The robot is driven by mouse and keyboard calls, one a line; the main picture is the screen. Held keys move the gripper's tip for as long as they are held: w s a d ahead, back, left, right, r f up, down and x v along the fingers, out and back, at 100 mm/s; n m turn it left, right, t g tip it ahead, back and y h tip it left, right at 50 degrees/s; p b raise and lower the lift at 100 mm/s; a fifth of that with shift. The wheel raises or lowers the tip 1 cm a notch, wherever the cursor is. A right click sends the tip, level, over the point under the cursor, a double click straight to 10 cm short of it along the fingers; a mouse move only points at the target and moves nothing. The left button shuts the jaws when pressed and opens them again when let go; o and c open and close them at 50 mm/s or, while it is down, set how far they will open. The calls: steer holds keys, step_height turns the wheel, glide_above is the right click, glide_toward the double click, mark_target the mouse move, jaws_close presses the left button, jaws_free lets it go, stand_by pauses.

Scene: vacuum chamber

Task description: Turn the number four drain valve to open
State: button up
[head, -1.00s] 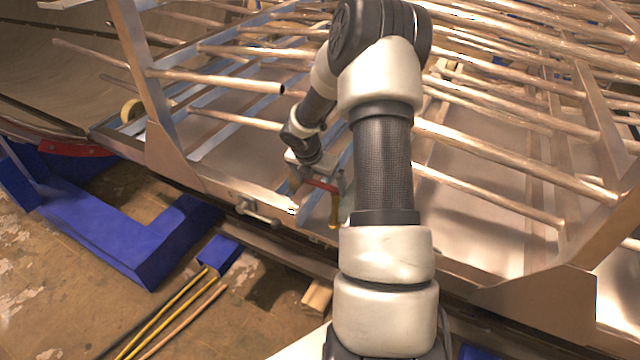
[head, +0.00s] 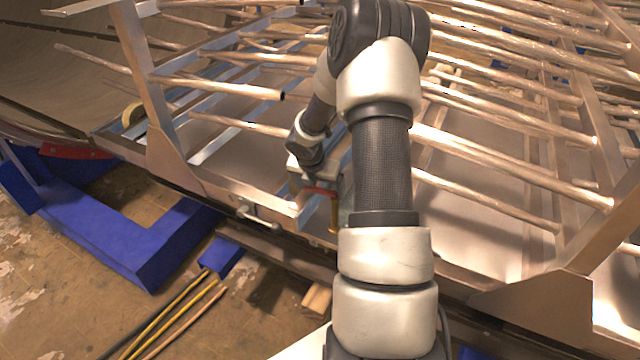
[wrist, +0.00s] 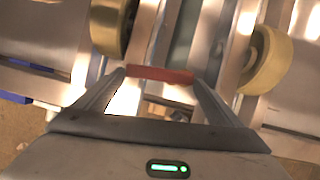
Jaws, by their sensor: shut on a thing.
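The valve's red handle (head: 321,191) shows at the front edge of the metal frame, just left of my arm. A brass-coloured part (head: 334,214) hangs below its right end. My gripper (head: 318,183) reaches down to the red handle. In the wrist view, the red handle (wrist: 160,74) lies crosswise between the fingertips of my gripper (wrist: 158,80), which is shut on it. Part of the valve is hidden behind my arm in the head view. No number is readable, so I cannot tell which valve this is.
Long metal pipes (head: 500,185) cross the frame above and around my arm. A silver handle (head: 258,217) sits on the frame's front rail, left of the valve. Two cream rollers, left (wrist: 113,25) and right (wrist: 265,60), flank my gripper. Blue supports (head: 130,245) stand at left.

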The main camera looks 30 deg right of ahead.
steer(key=shift+s+a+n+t+y+p, duration=0.1)
steer(key=shift+s+n+t+y+p, duration=0.3)
steer(key=shift+n+p, duration=0.65)
steer(key=shift+s+a+n+t+y+p, duration=0.1)
steer(key=shift+s+n+y+p, duration=0.4)
steer(key=shift+n, duration=0.9)
steer(key=shift+s+a+n+t+y+p, duration=0.1)
steer(key=shift+s+n+t+y+p, duration=0.1)
steer(key=shift+s+n+p, duration=0.65)
steer(key=shift+w+n, duration=0.25)
steer(key=shift+n, duration=0.25)
steer(key=o, duration=1.3)
steer(key=p+v, duration=0.3)
steer(key=v, duration=0.4)
steer(key=shift+r+p, duration=0.25)
steer(key=shift+p, duration=0.05)
steer(key=shift+s, duration=0.15)
